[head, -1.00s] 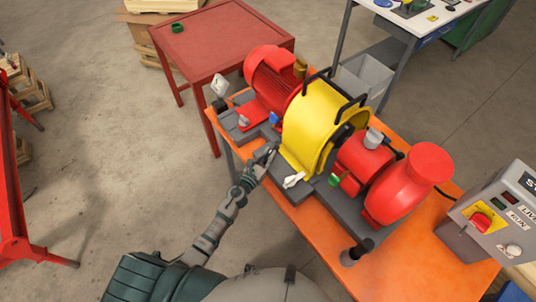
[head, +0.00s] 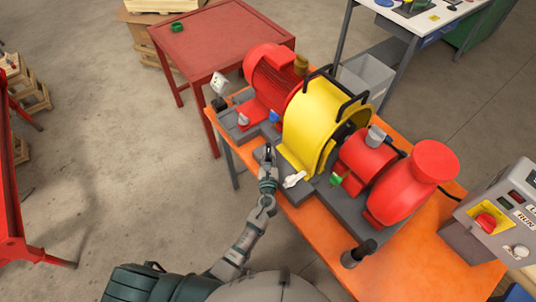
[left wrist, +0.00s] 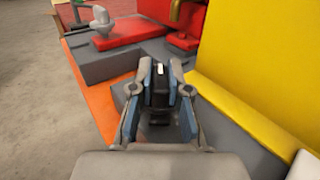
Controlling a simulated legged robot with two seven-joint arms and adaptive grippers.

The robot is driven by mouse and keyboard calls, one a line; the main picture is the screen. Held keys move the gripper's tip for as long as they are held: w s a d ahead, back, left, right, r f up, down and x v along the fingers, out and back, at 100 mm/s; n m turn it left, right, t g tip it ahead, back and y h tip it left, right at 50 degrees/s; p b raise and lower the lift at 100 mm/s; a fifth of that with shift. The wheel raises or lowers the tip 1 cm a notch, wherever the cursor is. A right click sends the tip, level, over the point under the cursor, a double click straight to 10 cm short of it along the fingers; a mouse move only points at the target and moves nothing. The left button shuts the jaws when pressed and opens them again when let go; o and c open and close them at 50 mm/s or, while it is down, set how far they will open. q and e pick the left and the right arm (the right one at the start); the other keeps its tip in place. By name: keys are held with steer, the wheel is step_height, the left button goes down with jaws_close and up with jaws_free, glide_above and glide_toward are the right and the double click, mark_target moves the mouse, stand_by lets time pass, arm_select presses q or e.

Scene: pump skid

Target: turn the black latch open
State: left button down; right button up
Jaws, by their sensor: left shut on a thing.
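The black latch (left wrist: 158,88) stands on the grey base at the near foot of the yellow guard, with a small white mark on its top. In the left wrist view it sits between the two fingers of my left gripper (left wrist: 156,92), which is shut on it. In the head view my left gripper (head: 268,158) covers most of the latch, so its turn angle is hard to read there. My right gripper is not in view.
The yellow guard (head: 305,125) rises close beside my left gripper. A white latch (head: 294,179) and a green one (head: 336,180) are to the right. The red motor (head: 270,75) is behind. Open floor lies left of the orange table (head: 315,225).

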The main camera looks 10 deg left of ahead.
arm_select(q)
steer(key=shift+w+r, duration=0.1)
steer(key=shift+r, duration=0.2)
steer(key=c, duration=1.3)
jaws_free()
steer(key=shift+o, duration=0.9)
steer(key=shift+f, duration=0.2)
steer(key=s+d, duration=0.2)
steer(key=s, duration=0.9)
steer(key=shift+s+d, duration=0.25)
steer(key=shift+s, duration=0.1)
